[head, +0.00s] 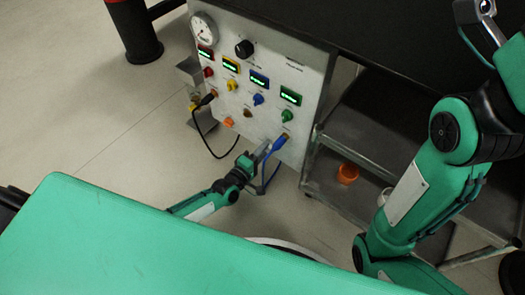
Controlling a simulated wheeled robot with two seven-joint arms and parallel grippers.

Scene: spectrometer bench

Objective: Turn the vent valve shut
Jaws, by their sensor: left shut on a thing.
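The instrument panel (238,112) is a light metal face with a gauge, lit displays and several coloured knobs.
A black cable (199,138) loops from the panel's left side. A grey metal cart (345,118) stands right of the panel, with an orange cup (347,173) on its lower shelf. A dark post (136,35) stands at the back left. The floor left of the panel is clear.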

